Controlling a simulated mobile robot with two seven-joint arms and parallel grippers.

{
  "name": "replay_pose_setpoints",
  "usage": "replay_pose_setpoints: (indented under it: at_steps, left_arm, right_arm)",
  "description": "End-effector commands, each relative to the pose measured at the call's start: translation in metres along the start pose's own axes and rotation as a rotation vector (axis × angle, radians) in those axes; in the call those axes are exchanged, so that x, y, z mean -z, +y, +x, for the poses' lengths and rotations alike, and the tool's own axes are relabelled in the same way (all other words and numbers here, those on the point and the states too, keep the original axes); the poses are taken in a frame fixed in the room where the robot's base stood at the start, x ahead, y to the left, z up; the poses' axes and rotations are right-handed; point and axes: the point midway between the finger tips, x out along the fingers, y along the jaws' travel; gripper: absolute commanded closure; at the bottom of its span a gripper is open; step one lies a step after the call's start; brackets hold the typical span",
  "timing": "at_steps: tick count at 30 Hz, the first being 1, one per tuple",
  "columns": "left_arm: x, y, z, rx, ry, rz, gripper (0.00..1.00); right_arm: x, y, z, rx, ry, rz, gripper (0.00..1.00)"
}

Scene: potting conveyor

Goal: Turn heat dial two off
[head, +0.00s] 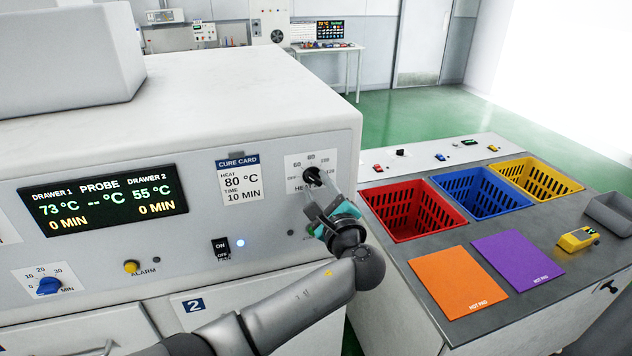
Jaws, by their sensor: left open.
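The heat dial (311,175) is a dark knob on a white scale plate at the right end of the oven's front panel, with temperature marks around it. My left gripper (317,186) is at the dial, with its fingers reaching up to the knob from below right. The jaws are open, and the fingers partly cover the dial's label and lower scale. I cannot tell whether the fingers touch the knob or exactly where its pointer sits. My right gripper is not in view.
At right, a bench holds red (412,208), blue (483,192) and yellow (538,178) baskets, plus orange (459,281) and purple (517,258) hot pads.

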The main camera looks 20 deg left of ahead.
Motion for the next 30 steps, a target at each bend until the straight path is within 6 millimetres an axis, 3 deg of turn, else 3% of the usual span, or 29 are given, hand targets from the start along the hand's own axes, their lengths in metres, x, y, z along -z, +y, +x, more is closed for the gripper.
replay_pose_setpoints:
  at_steps: [6,15,28,30]
  left_arm:
    - [0.000,0.000,0.015,0.000,0.000,0.000,0.53]
    - [0.001,0.000,0.017,0.000,0.001,0.000,0.53]
    - [0.001,0.000,0.017,0.000,0.001,0.000,1.00]
    - [0.001,0.000,0.017,0.000,0.001,0.000,1.00]
  right_arm:
    - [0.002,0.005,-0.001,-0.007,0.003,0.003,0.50]
    - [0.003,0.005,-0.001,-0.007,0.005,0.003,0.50]
    - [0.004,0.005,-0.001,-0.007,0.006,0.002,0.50]
    - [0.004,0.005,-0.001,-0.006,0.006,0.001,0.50]
